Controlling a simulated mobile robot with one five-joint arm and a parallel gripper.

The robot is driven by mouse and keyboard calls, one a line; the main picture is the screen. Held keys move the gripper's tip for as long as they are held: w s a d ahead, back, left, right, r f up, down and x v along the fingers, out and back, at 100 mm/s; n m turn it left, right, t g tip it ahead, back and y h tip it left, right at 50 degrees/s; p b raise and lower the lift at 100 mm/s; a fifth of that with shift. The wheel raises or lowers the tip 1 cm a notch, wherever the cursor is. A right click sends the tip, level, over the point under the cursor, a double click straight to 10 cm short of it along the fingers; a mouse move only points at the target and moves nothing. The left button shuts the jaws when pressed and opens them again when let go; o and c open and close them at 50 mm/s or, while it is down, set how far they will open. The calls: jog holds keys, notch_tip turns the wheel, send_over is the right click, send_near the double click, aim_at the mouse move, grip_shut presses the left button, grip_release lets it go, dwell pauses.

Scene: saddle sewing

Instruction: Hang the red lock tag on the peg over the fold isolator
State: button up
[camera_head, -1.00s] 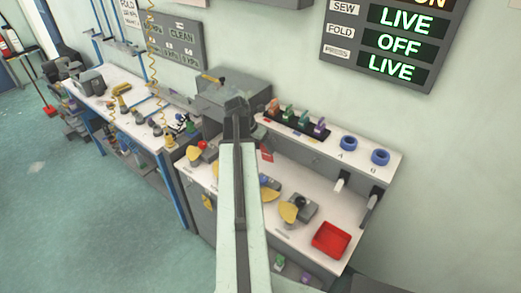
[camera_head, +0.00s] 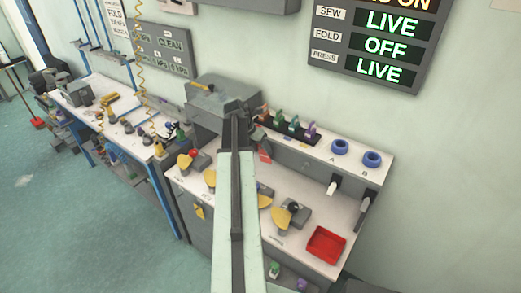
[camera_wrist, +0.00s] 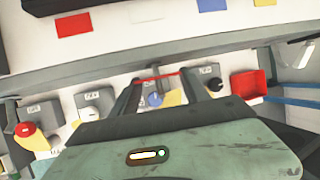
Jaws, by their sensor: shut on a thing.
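The red lock tag (camera_head: 265,156) shows as a small red patch just right of my arm, below the shelf front. In the wrist view it is a thin red strip (camera_wrist: 160,76) between the two fingers of my gripper (camera_wrist: 163,84), which is shut on it. A row of isolators with yellow handles stands on the bench below. One with a blue knob (camera_wrist: 155,100) lies directly behind the fingers in the wrist view. Their labels are too blurred to tell which is fold, and I cannot make out the peg.
A red tray (camera_head: 326,245) sits at the bench's right end. A grey box (camera_head: 205,95) stands behind my arm. The wall sign (camera_head: 385,45) reads FOLD OFF, SEW and PRESS LIVE.

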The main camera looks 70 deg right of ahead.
dwell(0.4)
jog(key=o, duration=1.2)
jog(key=p+v, duration=0.7)
jog(key=v, duration=0.1)
jog(key=shift+f, duration=0.15)
